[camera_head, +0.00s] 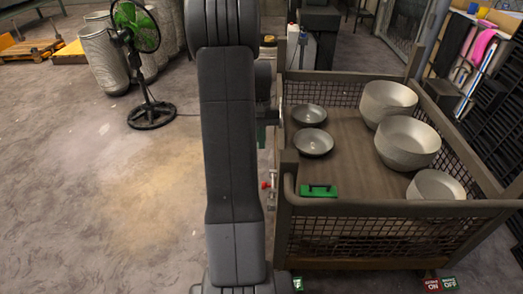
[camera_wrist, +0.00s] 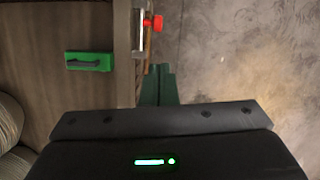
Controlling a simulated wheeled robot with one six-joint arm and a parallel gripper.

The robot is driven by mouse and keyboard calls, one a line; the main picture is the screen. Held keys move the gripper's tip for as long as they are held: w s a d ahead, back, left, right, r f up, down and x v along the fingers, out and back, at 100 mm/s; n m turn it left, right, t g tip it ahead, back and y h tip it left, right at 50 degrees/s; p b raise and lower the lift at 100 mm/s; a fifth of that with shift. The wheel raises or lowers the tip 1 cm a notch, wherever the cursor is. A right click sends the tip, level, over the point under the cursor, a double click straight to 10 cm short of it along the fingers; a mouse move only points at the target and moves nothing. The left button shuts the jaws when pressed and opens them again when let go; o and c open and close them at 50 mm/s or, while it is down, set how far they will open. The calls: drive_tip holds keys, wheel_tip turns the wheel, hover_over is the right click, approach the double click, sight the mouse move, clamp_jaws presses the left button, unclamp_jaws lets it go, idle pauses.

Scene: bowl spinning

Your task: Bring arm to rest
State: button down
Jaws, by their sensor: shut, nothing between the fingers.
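My arm rises through the middle of the head view, left of the crate. My gripper (camera_wrist: 159,70) shows in the wrist view as two green fingers side by side, shut with nothing between them. The fingers point toward a metal fitting with a red knob (camera_wrist: 154,22) on the crate's edge. In the head view the gripper is mostly hidden behind my arm link, with only a bit of green showing beside it. It holds nothing and appears apart from the bowls.
A mesh-sided crate (camera_head: 380,208) stands at right, holding large pale bowls (camera_head: 407,140), two shallow dishes (camera_head: 313,142) and a green block with a black handle (camera_head: 319,191). A green fan (camera_head: 135,28) stands at back left. The left floor is clear.

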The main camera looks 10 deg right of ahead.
drive_tip(key=shift+r, duration=0.3)
drive_tip(key=w+b+x, duration=0.3)
drive_tip(key=x, duration=1)
drive_tip(key=shift+w+d+f, duration=0.4)
drive_tip(key=shift+w+d, duration=0.05)
